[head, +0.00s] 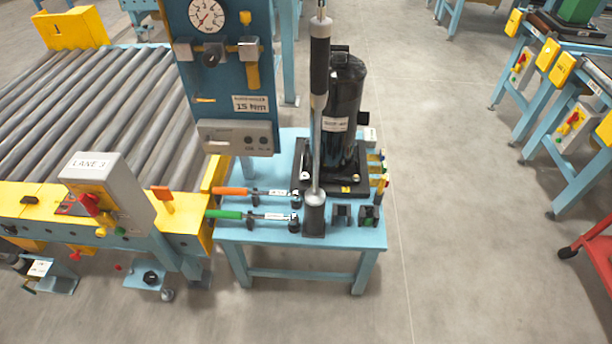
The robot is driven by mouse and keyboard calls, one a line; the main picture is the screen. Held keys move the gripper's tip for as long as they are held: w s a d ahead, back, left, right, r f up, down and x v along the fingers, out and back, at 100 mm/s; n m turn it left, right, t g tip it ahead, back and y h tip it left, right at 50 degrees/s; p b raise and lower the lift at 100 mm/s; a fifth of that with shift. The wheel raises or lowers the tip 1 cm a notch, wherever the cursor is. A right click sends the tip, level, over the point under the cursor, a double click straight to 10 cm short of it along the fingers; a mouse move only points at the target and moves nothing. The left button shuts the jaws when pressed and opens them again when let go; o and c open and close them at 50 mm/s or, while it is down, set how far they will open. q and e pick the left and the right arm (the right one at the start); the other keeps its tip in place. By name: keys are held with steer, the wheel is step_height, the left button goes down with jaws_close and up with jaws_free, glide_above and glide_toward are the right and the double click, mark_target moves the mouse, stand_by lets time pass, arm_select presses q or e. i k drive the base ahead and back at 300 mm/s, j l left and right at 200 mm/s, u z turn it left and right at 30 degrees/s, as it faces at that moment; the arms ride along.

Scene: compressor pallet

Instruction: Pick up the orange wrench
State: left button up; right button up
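The orange wrench (232,191) lies flat on the light blue table (278,237), near its left edge. Its orange handle points left, and its metal shaft with a white label runs right to a dark head. A green-handled wrench (226,214) lies roughly parallel to it, closer to the front edge. Neither of my grippers shows in the head view, so I cannot see whether they are open or shut.
A black compressor (344,110) stands on the table behind and right of the wrenches. A tall upright tool (318,120) stands in front of it. A blue gauge panel (222,75) rises behind the wrenches. A roller conveyor (95,95) is at left.

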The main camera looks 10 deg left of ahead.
mark_target(296, 195)
steer(key=i+j, duration=0.1)
steer(key=j, duration=0.85)
steer(key=i+j, duration=0.15)
steer(key=j, duration=0.35)
steer(key=u, duration=0.05)
